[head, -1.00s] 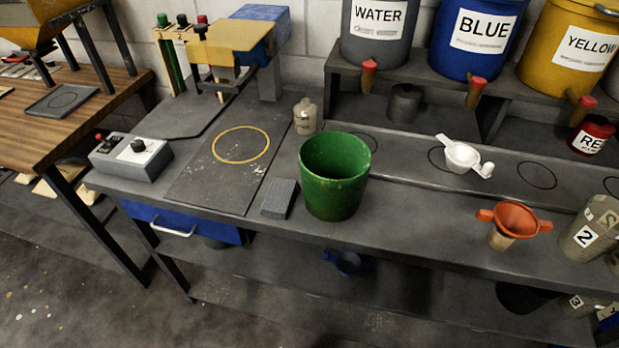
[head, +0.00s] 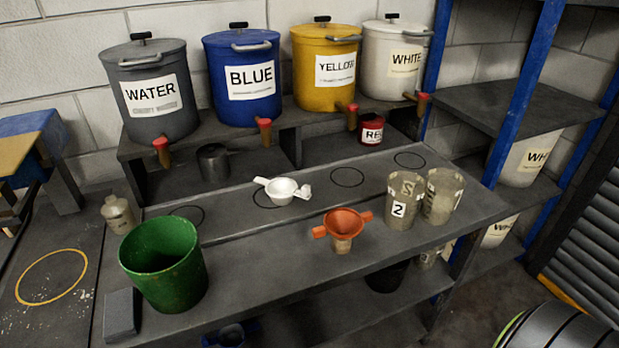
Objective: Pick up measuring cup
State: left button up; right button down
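No single cup is labelled as the measuring cup. A small white cup (head: 282,191) with side handles sits on the bench's raised back strip, at a drawn circle. A translucent stained cup marked 2 (head: 403,203) stands upright at the bench's right end. Another translucent cup (head: 441,197) stands close beside it. A dark grey cup (head: 213,162) sits on the bench below the water and blue buckets. Neither of my grippers is in view.
A green bucket (head: 163,265) and a grey block (head: 122,314) stand at the left front. An orange funnel (head: 343,224) sits mid-bench. Labelled buckets, including the water bucket (head: 152,95), line the back shelf. A red can (head: 371,129) stands below them. Bare benchtop (head: 260,265) lies in front.

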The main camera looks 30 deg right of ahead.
aim_at(446, 187)
jog(key=z, duration=1.8)
jog(key=l, duration=0.1)
